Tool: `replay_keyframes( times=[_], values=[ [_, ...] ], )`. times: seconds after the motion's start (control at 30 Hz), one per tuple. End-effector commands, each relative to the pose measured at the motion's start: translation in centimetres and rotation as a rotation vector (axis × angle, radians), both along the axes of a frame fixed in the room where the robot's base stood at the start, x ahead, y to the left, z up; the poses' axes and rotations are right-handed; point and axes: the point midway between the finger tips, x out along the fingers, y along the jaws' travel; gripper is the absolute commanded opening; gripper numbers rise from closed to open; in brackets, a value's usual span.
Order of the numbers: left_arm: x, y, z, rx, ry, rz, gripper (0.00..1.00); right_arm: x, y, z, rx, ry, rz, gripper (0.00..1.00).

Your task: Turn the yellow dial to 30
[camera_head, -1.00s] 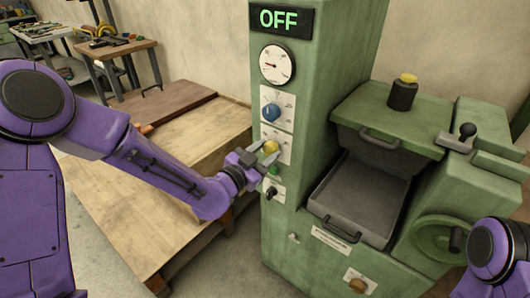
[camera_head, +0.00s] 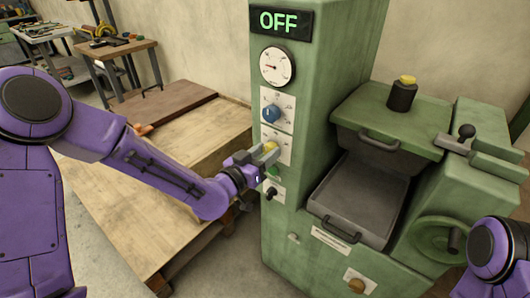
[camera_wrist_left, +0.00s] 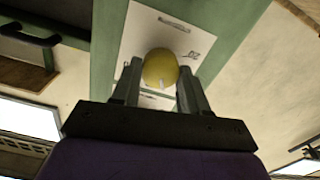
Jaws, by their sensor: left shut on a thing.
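The yellow dial (camera_head: 270,147) sits on a white plate on the front of the green machine column, below a blue dial. My left gripper (camera_head: 265,153) is shut on the yellow dial, hiding part of it in the head view. In the left wrist view the yellow dial (camera_wrist_left: 160,69) lies between the two fingers of my left gripper (camera_wrist_left: 160,80). A white pointer mark shows on its lower edge. Some print shows on the plate (camera_wrist_left: 150,35), but I cannot read the dial's setting. My right gripper is not in view; only part of my right arm shows at the lower right.
The blue dial (camera_head: 271,112), a round gauge (camera_head: 277,65) and an "OFF" display (camera_head: 281,20) are above the yellow dial. A green button (camera_head: 274,171) and a black switch (camera_head: 271,192) are close below. A wooden platform (camera_head: 170,170) stands left; an open tray (camera_head: 358,200) is right.

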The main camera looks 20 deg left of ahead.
Motion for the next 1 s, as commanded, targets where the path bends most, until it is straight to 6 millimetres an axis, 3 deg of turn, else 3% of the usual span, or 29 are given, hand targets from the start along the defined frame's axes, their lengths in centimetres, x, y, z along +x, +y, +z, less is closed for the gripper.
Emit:
replay_keyframes(
  times=[0.5,1.0],
  values=[
    [0.05,0.15,-0.02,-0.386,0.140,0.002,0.13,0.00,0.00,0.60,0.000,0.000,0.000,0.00],
    [0.08,0.15,-0.02,-0.511,0.184,0.002,0.13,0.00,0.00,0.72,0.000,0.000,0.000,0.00]
  ],
)
